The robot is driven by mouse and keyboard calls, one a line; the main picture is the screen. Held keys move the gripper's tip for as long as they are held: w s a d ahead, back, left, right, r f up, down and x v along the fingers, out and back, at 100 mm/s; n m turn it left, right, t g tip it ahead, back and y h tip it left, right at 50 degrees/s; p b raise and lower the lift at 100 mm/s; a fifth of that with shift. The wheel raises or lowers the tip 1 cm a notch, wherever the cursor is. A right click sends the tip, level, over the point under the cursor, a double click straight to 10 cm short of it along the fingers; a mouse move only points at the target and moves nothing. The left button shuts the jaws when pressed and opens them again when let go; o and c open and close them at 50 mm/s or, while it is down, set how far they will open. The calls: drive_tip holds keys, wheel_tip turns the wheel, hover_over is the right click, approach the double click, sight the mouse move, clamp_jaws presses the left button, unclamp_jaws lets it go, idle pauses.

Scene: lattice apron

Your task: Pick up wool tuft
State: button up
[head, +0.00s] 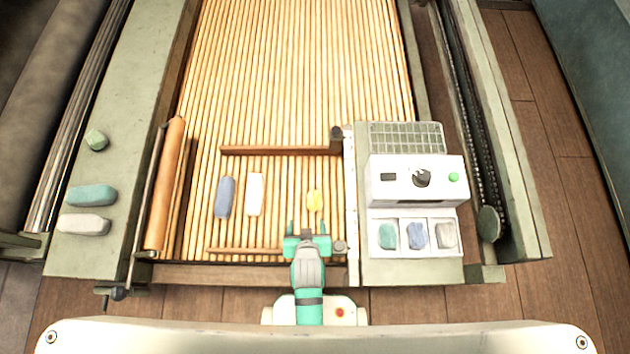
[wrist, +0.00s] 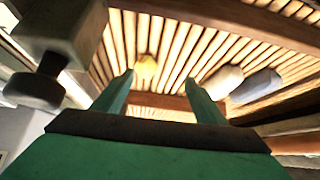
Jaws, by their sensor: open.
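A small yellow tuft (head: 315,201), which looks like the wool tuft, lies on the wooden slats just beyond my gripper (head: 306,227). In the wrist view the yellow tuft (wrist: 146,70) shows ahead, between the lines of the two fingers and nearer the left one. My gripper (wrist: 160,80) is open, with nothing between its fingers. It is apart from the tuft. A blue oblong piece (head: 225,197) and a white oblong piece (head: 255,195) lie on the slats to the left.
A wooden bar (head: 270,150) crosses the slats beyond the pieces; a lower bar (head: 245,251) runs nearer me. A white control box (head: 400,178) and a compartment tray (head: 417,248) with teal, blue and grey pieces stand right. Green, teal and grey pieces rest on the left ledge (head: 85,250).

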sight(315, 199)
drive_tip(key=w+d+r+g, duration=0.25)
drive_tip(key=w+g, duration=0.45)
drive_tip(key=w, duration=0.5)
drive_tip(key=shift+h, duration=0.3)
drive_tip(key=shift+s+f, duration=0.15)
drive_tip(key=shift+f, duration=5.45)
drive_tip(key=c, duration=1.1)
